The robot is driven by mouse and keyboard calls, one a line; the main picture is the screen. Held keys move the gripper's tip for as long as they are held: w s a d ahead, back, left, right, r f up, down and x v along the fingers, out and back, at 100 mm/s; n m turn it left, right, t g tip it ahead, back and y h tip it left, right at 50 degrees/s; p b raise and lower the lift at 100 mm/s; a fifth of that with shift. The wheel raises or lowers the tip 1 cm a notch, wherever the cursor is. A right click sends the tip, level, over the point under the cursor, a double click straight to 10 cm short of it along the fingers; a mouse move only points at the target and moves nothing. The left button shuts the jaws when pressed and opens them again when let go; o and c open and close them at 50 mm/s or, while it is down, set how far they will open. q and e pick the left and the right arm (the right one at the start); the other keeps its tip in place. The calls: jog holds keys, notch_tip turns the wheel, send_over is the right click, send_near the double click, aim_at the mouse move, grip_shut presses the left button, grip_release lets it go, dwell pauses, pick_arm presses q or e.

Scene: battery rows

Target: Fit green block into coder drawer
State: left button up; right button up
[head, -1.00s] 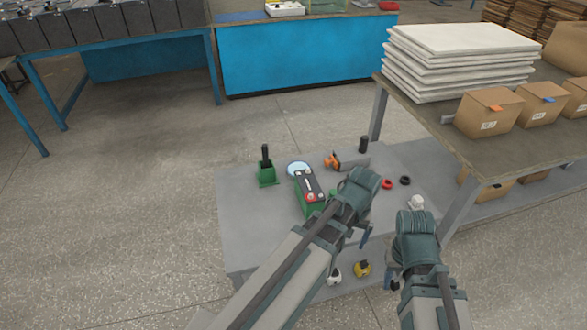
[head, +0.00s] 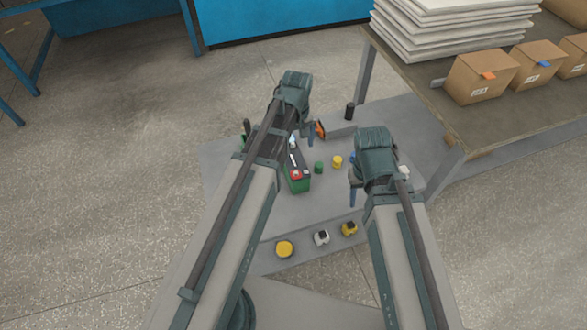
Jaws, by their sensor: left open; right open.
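A green box with a dark top and red and black round parts (head: 298,181) stands on the grey platform (head: 222,160), partly behind my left arm. A small green block-like piece (head: 319,167) stands to its right. I cannot tell which one is the green block. No drawer is clearly recognisable. My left gripper (head: 305,132) is open, above the platform's far part and beyond the green box; its fingers are partly hidden by its wrist. My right gripper (head: 355,182) is open above the right part of the platform, right of the small green piece. Nothing shows in either gripper.
A yellow piece (head: 337,161) stands near the small green one. Along the near edge are a yellow round piece (head: 284,249), a white piece (head: 321,238) and a yellow-black piece (head: 349,229). A black cylinder (head: 350,111) stands at the back. A table with cartons (head: 480,77) stands right.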

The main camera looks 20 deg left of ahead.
aim_at(294, 160)
pick_arm(q)
notch_tip(294, 160, down, 7)
jog(key=b, duration=0.6)
jog(key=shift+f, duration=0.1)
jog(key=f+b, duration=0.5)
jog(key=shift+w+a+f, duration=0.15)
jog(key=shift+w+a, duration=0.1)
jog(key=shift+a, duration=0.1)
grip_shut()
